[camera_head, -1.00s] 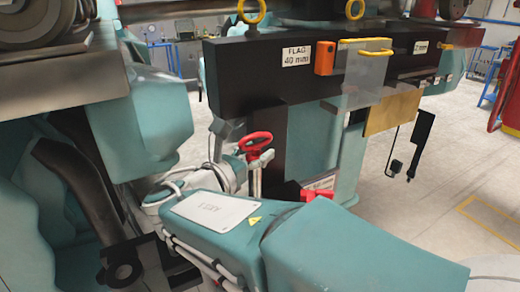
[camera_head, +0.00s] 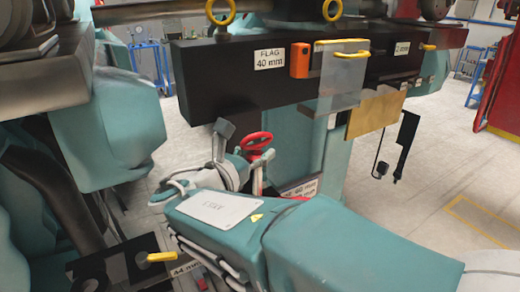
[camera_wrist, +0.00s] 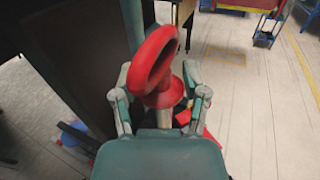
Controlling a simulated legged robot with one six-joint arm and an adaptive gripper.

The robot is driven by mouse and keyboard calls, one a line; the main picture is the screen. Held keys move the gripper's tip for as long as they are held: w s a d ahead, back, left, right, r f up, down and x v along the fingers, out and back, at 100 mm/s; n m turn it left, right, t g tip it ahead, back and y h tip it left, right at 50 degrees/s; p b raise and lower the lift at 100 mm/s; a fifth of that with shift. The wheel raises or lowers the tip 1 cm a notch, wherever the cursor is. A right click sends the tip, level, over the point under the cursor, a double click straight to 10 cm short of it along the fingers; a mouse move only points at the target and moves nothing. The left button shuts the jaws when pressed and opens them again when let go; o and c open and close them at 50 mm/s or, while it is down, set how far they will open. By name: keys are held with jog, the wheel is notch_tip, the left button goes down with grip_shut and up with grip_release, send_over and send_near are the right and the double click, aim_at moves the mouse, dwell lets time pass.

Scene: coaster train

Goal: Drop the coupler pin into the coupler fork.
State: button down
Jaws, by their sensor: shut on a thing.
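The coupler pin has a red ring handle (camera_head: 255,143) and a pale shaft that hangs below it beside the dark post. In the wrist view the red ring and collar (camera_wrist: 156,65) stand between my gripper's two fingers. My gripper (camera_wrist: 161,95) is shut on the pin; it also shows in the head view (camera_head: 243,158), partly behind my arm. The pin's lower end is hidden. I cannot pick out the coupler fork with certainty. A red part (camera_wrist: 205,135) lies below the pin in the wrist view, mostly covered by my gripper.
A black beam (camera_head: 215,80) with a "FLAG 40 mm" label, an orange block (camera_head: 300,60) and a clear panel (camera_head: 340,90) spans above. A yellow-handled piece (camera_head: 162,257) sits at lower left. Open floor (camera_head: 420,200) lies to the right.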

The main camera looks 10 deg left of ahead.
aim_at(256, 176)
jog(key=shift+d+f, duration=0.45)
jog(key=shift+f, duration=0.15)
jog(key=shift+a+f, duration=0.35)
jog(key=shift+f, duration=0.55)
jog(key=shift+d+f, duration=0.2)
jog(key=shift+f, duration=0.8)
notch_tip(256, 176, down, 9)
jog(key=shift+r, duration=0.15)
grip_release()
jog(key=shift+a, duration=0.1)
